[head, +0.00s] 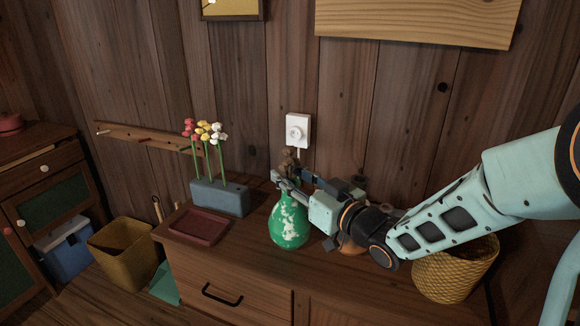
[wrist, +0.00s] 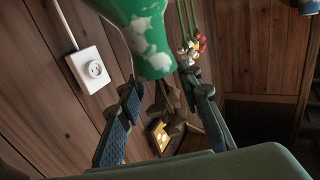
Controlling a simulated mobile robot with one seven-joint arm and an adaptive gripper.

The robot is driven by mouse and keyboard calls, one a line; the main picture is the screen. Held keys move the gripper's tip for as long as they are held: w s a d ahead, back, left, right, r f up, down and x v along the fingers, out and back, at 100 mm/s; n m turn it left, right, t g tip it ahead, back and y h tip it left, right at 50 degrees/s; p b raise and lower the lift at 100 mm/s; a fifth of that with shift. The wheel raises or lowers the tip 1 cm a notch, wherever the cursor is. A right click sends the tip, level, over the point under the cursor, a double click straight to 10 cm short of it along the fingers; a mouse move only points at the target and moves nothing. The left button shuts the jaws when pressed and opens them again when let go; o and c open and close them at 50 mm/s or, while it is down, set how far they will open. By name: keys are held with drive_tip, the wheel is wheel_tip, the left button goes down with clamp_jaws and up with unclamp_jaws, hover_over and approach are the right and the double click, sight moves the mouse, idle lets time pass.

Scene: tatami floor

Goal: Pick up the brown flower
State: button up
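The brown flower (head: 290,157) stands in a green vase with white patches (head: 288,226) on top of the wooden cabinet. My gripper (head: 279,178) is at the vase's mouth, just below the flower head, in the head view. In the wrist view, the picture is turned over, with the green vase (wrist: 150,38) at the top. The brown flower (wrist: 166,104) hangs below it between my two blue-padded fingers (wrist: 160,90). The fingers are apart, with gaps visible beside the flower. The stem is mostly hidden by the vase and my gripper.
A grey-blue planter (head: 220,197) with red, yellow and white flowers stands left of the vase. A dark red tray (head: 198,227) lies in front of it. A woven basket (head: 455,270) is at the right. A white socket (head: 298,131) is on the wall behind.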

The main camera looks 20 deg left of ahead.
clamp_jaws()
